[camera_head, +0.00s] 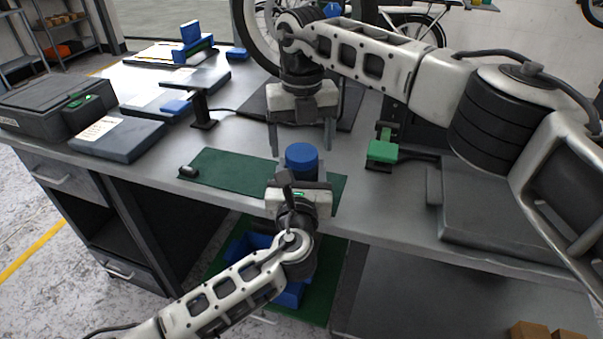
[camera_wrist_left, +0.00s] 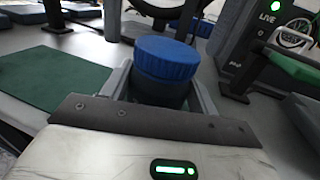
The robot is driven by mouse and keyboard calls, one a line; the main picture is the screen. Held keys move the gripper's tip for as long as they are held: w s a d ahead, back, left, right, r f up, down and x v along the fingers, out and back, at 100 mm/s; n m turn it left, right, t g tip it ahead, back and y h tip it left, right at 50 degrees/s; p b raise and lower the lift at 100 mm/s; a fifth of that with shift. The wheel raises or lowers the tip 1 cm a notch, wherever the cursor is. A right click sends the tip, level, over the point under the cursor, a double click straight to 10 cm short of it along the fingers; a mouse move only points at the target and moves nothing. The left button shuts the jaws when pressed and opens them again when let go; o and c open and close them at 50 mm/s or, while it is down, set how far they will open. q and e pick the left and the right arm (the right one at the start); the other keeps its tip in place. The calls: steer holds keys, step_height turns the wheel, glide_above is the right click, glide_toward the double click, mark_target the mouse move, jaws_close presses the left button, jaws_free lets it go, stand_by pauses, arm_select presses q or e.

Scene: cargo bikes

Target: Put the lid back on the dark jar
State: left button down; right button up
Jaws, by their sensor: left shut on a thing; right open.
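The dark jar (camera_wrist_left: 158,92) stands upright between the fingers of my left gripper (camera_wrist_left: 160,95), which is shut on its body. The blue lid (camera_head: 301,158) sits on top of the jar, and it also shows in the left wrist view (camera_wrist_left: 166,58). I cannot tell whether it is fully seated. In the head view my left gripper (camera_head: 300,184) hides most of the jar. My right gripper (camera_head: 301,147) points down with its fingers open and apart, just behind and above the lid. Nothing is between its fingers that I can make out.
A green mat (camera_head: 235,172) lies on the grey workbench (camera_head: 400,205) to the left of the jar. A green-topped stand (camera_head: 382,151) is to the right. A black case (camera_head: 50,103) stands at the far left. Blue bins (camera_head: 290,294) are below the bench.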

step_height(320, 180, up, 11)
stand_by(0.3)
steer(key=shift+f, duration=0.1)
arm_select(q)
steer(key=shift+c, duration=1.6)
jaws_free()
steer(key=s, duration=1.6)
steer(key=shift+a, duration=0.45)
arm_select(e)
steer(key=shift+r, duration=0.2)
